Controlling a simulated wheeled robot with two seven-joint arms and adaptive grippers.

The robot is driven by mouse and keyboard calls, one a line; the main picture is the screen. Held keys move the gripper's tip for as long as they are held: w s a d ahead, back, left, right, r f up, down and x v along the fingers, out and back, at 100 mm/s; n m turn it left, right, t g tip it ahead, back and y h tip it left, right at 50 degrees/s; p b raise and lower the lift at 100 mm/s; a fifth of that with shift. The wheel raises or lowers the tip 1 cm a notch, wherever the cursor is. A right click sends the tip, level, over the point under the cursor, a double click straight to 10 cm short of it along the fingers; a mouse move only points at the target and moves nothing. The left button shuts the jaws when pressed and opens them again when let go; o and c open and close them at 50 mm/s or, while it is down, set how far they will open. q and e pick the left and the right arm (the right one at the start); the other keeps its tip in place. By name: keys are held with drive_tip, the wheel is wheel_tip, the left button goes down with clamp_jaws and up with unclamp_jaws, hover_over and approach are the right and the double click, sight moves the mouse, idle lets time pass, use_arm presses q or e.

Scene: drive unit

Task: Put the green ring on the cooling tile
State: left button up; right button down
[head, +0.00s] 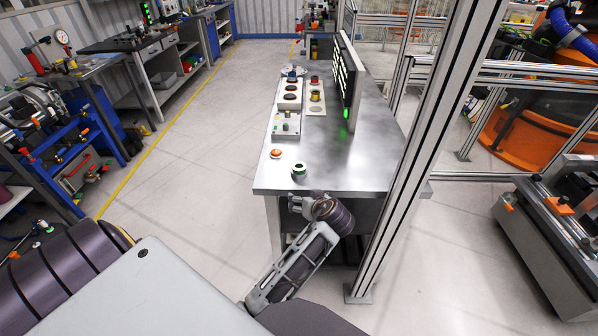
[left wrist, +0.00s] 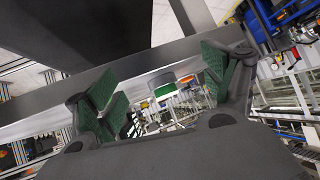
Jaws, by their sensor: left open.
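The green ring (head: 299,169) lies on the metal table (head: 350,172) near its front edge. In the left wrist view a green and white round piece that looks like this ring (left wrist: 166,89) shows between the fingers, beyond their tips. My left gripper (head: 296,204) is at the table's front edge, just in front of the ring and apart from it. In the left wrist view the left gripper (left wrist: 158,88) is open with nothing between its green pads. A pale tile (head: 315,109) with round spots lies farther back; I cannot tell whether it is the cooling tile. My right gripper is not in view.
An orange-red round piece (head: 276,153) lies left of the ring. A control box (head: 286,124) and a white tile with dark discs (head: 290,93) stand behind. An upright screen (head: 346,80) and a metal frame post (head: 425,150) are to the right.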

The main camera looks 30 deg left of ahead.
sight(302, 170)
use_arm(q)
drive_tip(key=w+r+n+t+y, duration=0.1)
drive_tip(key=w+r+n+y, duration=0.1)
drive_tip(key=w+r, duration=0.3)
drive_tip(key=shift+r+n+y, duration=0.3)
drive_tip(key=shift+n+y, duration=0.1)
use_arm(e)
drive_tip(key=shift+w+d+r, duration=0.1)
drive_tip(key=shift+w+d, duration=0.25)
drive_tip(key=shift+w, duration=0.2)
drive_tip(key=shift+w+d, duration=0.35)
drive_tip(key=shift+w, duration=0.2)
use_arm(q)
drive_tip(key=shift+w, duration=0.1)
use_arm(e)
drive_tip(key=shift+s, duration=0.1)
use_arm(q)
drive_tip(key=x, duration=0.7)
drive_tip(key=shift+w+a+f+p, duration=0.1)
drive_tip(key=shift+w+a+p, duration=0.05)
drive_tip(key=shift+p, duration=0.25)
drive_tip(key=shift+w+a+f, duration=0.25)
drive_tip(key=shift+a, duration=0.15)
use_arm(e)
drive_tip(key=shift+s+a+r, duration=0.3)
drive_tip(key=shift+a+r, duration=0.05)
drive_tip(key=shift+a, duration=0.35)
